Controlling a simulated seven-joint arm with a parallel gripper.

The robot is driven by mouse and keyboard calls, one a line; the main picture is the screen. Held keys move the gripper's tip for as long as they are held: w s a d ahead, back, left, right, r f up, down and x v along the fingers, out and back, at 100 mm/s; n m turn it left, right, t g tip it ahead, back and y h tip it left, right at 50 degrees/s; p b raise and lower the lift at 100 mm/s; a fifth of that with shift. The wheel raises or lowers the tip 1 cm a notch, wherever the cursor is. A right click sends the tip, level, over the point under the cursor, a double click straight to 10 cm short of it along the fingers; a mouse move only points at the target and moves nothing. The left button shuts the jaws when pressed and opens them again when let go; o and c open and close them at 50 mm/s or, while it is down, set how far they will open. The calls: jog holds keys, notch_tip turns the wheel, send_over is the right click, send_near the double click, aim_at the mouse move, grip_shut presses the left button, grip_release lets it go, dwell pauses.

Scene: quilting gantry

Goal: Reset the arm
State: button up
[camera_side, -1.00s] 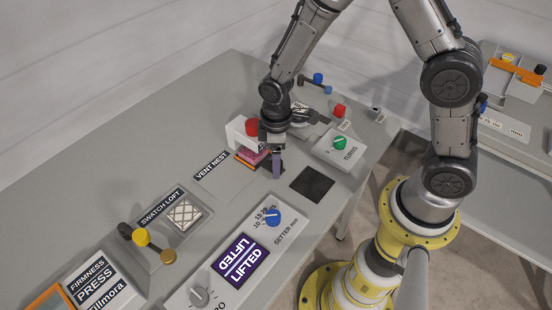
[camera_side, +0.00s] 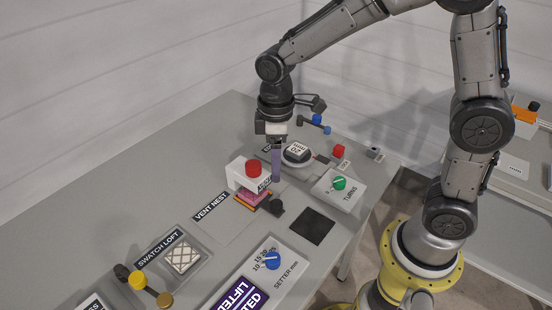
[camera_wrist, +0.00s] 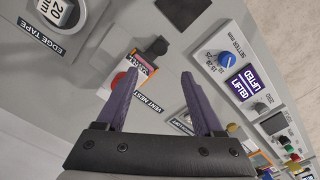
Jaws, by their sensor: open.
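My gripper (camera_side: 277,178) hangs with its purple fingers pointing down, above and behind the black knob beside the white block with a red button (camera_side: 253,168). In the wrist view my gripper (camera_wrist: 160,77) is open, its two fingers well apart with nothing held between them. The red button (camera_wrist: 118,80) shows there partly behind the left finger. The black knob (camera_wrist: 157,46) and its small labelled block are apart from the fingers. My arm arches over the table from its yellow base at the right.
The grey table (camera_side: 130,205) carries a VENT NEST label (camera_side: 211,207), a swatch tray (camera_side: 183,257), a setter panel with a blue knob (camera_side: 271,260) and a purple LIFTED display (camera_side: 240,296), a TURNS box with a green knob (camera_side: 339,183), and an edge tape dial (camera_side: 296,153).

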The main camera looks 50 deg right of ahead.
jog(key=shift+r, duration=0.1)
jog(key=s+d+r+m+t, duration=0.1)
jog(key=s+d+r+t, duration=0.15)
jog(key=r, duration=0.25)
jog(key=s+d+r+m+t, duration=0.1)
jog(key=s+d+r, duration=0.1)
jog(key=s+r, duration=0.3)
jog(key=s+d+m+t, duration=0.2)
jog(key=s+m, duration=0.3)
jog(key=s, duration=0.5)
jog(key=shift+m, duration=0.4)
jog(key=shift+s+r, duration=0.1)
jog(key=shift+r, duration=0.05)
dwell(1.4)
